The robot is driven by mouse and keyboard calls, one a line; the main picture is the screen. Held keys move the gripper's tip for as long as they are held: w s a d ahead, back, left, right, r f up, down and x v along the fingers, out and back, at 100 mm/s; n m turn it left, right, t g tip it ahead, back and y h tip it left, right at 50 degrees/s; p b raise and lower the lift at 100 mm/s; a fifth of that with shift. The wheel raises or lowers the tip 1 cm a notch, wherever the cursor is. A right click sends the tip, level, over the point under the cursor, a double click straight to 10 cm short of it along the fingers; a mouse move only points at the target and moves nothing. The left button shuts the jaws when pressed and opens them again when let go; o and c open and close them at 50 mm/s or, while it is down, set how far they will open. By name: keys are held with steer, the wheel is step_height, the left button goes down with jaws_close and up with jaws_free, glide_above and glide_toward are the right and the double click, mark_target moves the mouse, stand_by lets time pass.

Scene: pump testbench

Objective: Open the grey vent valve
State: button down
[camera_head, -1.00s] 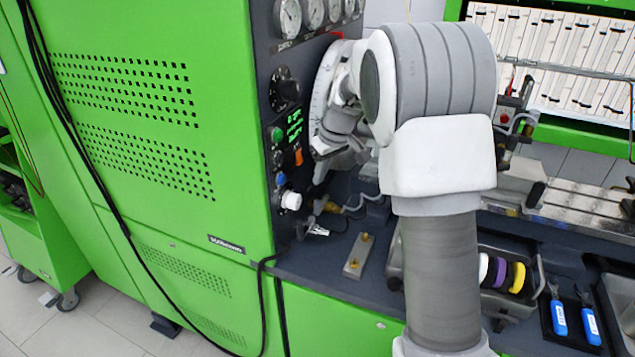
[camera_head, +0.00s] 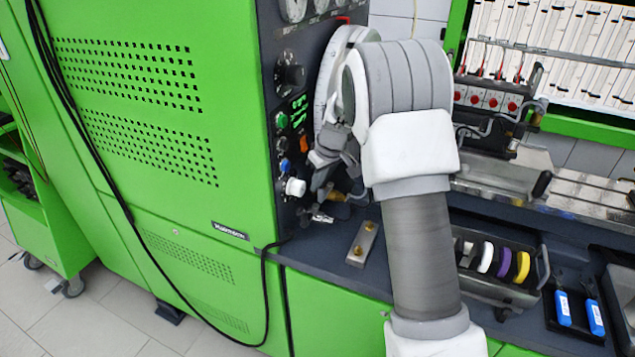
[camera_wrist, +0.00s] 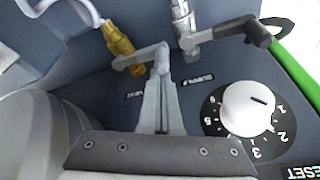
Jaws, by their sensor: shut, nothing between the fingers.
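The grey vent valve (camera_wrist: 141,56) shows in the wrist view as a grey lever on a brass fitting (camera_wrist: 118,40), above the VENT label. The lever lies roughly crosswise in the picture. My gripper (camera_wrist: 160,75) is shut and empty, with its fingertips at the lever's right end. I cannot tell whether they touch it. The supply valve (camera_wrist: 222,36), with a darker grey lever, sits to the right. In the head view my gripper (camera_head: 320,188) is low beside the bench's control panel, and my arm hides part of that area.
A white dial knob (camera_wrist: 248,108) sits close right of the fingers; it also shows in the head view (camera_head: 295,187). A metal block (camera_head: 362,244) lies on the bench top. A caddy with coloured rings (camera_head: 500,262) and blue-handled tools (camera_head: 578,312) are further right.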

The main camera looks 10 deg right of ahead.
steer(key=shift+s+d+n+b, duration=0.3)
steer(key=shift+n+b, duration=0.15)
steer(key=shift+n, duration=0.15)
steer(key=shift+d, duration=0.1)
steer(key=shift+s+d+b, duration=0.25)
steer(key=shift+d+b, duration=0.15)
steer(key=shift+d, duration=0.45)
steer(key=shift+s+d+b, duration=0.2)
steer(key=shift+d+b, duration=0.15)
steer(key=shift+d, duration=0.5)
steer(key=shift+s+d+b, duration=0.25)
steer(key=shift+d+b, duration=0.15)
steer(key=shift+d, duration=0.45)
steer(key=shift+d+f, duration=0.1)
steer(key=shift+d, duration=0.05)
steer(key=p+v, duration=0.2)
steer(key=v, duration=1.5)
steer(key=shift+w+r, duration=0.2)
steer(key=shift+r, duration=0.1)
steer(key=shift+d, duration=0.15)
